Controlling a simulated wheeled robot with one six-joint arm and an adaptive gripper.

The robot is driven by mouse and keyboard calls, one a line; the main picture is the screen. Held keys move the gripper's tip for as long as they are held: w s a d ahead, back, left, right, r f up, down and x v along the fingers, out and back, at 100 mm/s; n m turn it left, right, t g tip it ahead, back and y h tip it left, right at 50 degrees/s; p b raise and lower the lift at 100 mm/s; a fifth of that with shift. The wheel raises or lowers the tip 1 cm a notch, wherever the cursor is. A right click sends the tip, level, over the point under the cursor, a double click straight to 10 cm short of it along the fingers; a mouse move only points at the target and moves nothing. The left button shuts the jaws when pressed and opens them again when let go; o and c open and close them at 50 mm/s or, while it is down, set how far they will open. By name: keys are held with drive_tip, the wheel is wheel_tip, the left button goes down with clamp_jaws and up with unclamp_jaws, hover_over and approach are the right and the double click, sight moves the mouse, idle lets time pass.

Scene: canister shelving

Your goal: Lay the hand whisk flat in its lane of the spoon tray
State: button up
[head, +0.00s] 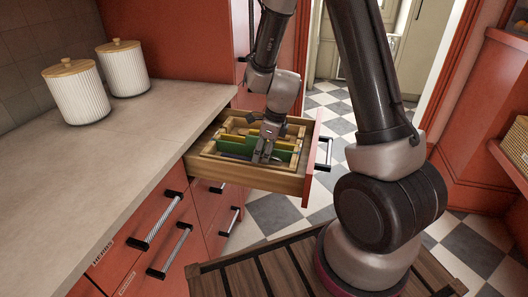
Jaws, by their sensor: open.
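The spoon tray (212,152) is a wooden frame inside an open drawer, with yellow and green strips marking lanes. My gripper (263,157) points down into the tray near its middle right, over the green strip (235,142). Its fingers are small here and look apart. I cannot make out the hand whisk for certain; the gripper and the tray's walls hide part of the lanes. Whether anything lies between the fingers is too small to tell.
The drawer (250,178) is pulled out from red cabinets, its front panel and handle (323,153) to the right. A pale counter (110,150) on the left holds two white ribbed canisters (78,92) (125,69) with wooden lids. A shelf with a basket (516,145) stands at right.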

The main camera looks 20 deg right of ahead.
drive_tip(key=v, duration=1.2)
drive_tip(key=s+d+r+n+t+h, duration=0.1)
drive_tip(key=s+d+r+n, duration=0.3)
drive_tip(key=s+r+n, duration=0.3)
drive_tip(key=s+d+r+n+t+h, duration=0.1)
drive_tip(key=s+d+r+n, duration=0.3)
drive_tip(key=s+r+n, duration=0.4)
drive_tip(key=s+n, duration=0.6)
drive_tip(key=n, duration=0.4)
drive_tip(key=shift+s+d+r+t, duration=0.2)
drive_tip(key=shift+s+r+t, duration=0.1)
drive_tip(key=shift+s+t, duration=0.1)
